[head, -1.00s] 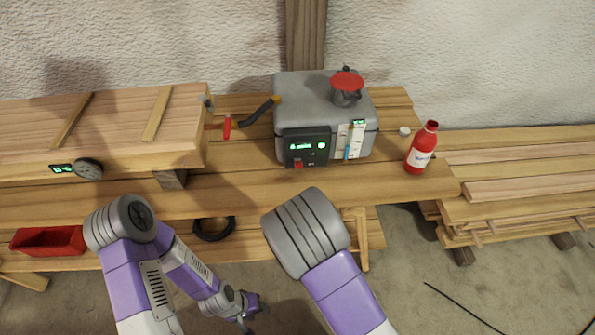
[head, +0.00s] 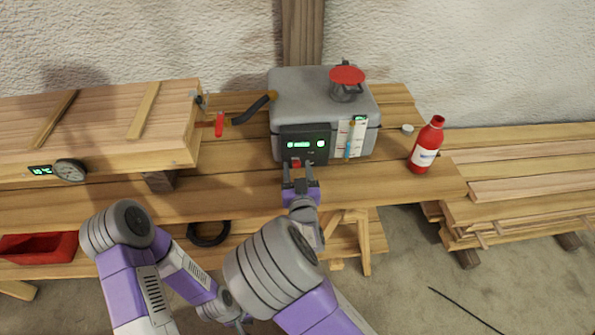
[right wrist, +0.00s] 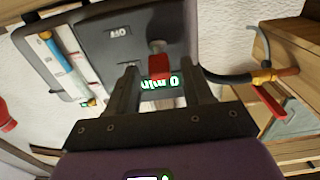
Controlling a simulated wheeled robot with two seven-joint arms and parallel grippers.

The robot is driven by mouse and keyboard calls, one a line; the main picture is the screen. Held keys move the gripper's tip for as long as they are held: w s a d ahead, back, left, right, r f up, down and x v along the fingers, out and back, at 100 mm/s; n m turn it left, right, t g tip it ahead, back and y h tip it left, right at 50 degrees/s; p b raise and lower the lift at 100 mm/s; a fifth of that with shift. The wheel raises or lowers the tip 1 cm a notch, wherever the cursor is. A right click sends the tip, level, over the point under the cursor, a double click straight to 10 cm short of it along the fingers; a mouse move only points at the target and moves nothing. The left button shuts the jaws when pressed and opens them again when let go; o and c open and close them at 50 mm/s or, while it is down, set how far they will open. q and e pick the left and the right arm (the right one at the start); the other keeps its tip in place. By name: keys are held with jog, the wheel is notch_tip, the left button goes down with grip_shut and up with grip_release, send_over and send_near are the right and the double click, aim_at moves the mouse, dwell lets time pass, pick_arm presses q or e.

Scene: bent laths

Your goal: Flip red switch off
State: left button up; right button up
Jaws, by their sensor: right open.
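The red switch (head: 296,163) is on the lower front of the dark panel (head: 304,144) of a grey steam box (head: 315,90). My right gripper (head: 300,184) is open just in front of and below the switch. In the right wrist view the red switch (right wrist: 158,66) shows between the two open fingers (right wrist: 160,84), apart from both. A lit green display reading "0 min" shows near it. I cannot make out the switch's position for certain. My left arm is bent low at the left, and its gripper is hidden behind my right arm.
A red bottle (head: 426,146) stands right of the box. A black hose with a red-handled valve (head: 219,124) joins the box to a long wooden chest (head: 95,125) with a gauge (head: 70,170). A red tray (head: 38,247) is at lower left. The bench front is clear.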

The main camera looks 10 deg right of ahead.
jog(key=shift+c, duration=0.3)
grip_shut()
jog(key=shift+f+t+b, duration=0.55)
jog(key=shift+t+b, duration=0.05)
jog(key=shift+b, duration=0.2)
jog(key=shift+f+t, duration=0.5)
jog(key=shift+t, duration=0.65)
jog(key=shift+f+t, duration=0.45)
jog(key=shift+t, duration=0.7)
jog(key=shift+o, duration=0.3)
grip_release()
jog(key=shift+s+f, duration=0.1)
